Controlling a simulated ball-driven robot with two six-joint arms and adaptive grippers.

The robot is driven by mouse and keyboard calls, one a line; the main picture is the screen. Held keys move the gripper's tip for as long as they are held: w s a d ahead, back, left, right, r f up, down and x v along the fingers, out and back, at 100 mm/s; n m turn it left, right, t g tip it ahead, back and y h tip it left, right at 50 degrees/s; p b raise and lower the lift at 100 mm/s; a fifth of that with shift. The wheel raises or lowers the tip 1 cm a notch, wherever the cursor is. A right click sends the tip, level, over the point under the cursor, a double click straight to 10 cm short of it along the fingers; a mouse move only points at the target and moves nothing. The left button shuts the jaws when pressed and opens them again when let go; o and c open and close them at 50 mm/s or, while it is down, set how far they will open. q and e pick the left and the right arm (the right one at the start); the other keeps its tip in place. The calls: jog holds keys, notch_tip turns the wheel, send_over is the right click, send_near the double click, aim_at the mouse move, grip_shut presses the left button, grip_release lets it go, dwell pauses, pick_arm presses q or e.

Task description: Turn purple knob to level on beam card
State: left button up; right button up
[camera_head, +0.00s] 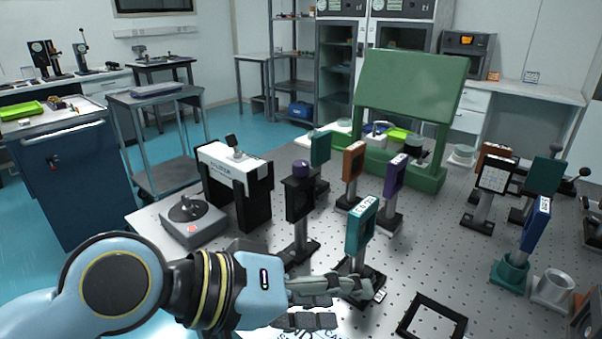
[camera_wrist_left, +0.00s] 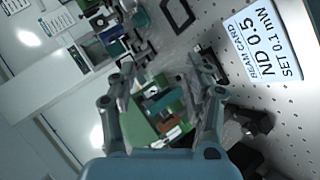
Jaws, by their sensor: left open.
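The purple knob (camera_head: 301,167) sits on top of a black post-mounted holder (camera_head: 299,200) in the head view, left of the middle of the optical table. The beam card (camera_wrist_left: 262,45) lies flat on the table in the left wrist view and reads "ND 0.5" and "SET 0.1 mW". In the head view my left arm mostly hides this card. My left gripper (camera_head: 345,302) is low in front of the posts, below the knob and apart from it. Its fingers are open and empty in the left wrist view (camera_wrist_left: 168,85). My right gripper is not in view.
A teal post-mounted frame (camera_head: 361,228) stands just behind the left gripper. Orange and purple frames (camera_head: 353,161) stand farther back. A white power meter (camera_head: 235,165) and a grey disc device (camera_head: 193,219) are at left. A black square frame (camera_head: 432,318) lies at front right.

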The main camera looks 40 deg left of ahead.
pick_arm(q)
jog(key=w+r+n+t, duration=0.4)
jog(key=r+n+t, duration=0.25)
jog(key=n, duration=0.25)
jog(key=n+y, duration=1.2)
jog(key=n, duration=1.2)
send_near(298, 167)
jog(key=w, duration=0.1)
jog(key=shift+m+t+h, duration=0.3)
jog(key=shift+t, duration=0.05)
jog(key=x, duration=0.3)
jog(key=p+x, duration=0.1)
jog(key=x, duration=0.2)
jog(key=p+x, duration=0.1)
jog(key=x, duration=0.2)
jog(key=shift+a+f, duration=0.15)
jog(key=shift+a, duration=0.25)
jog(key=shift+w+a, duration=0.2)
jog(key=shift+w, duration=0.45)
grip_shut()
jog(key=shift+f, duration=0.1)
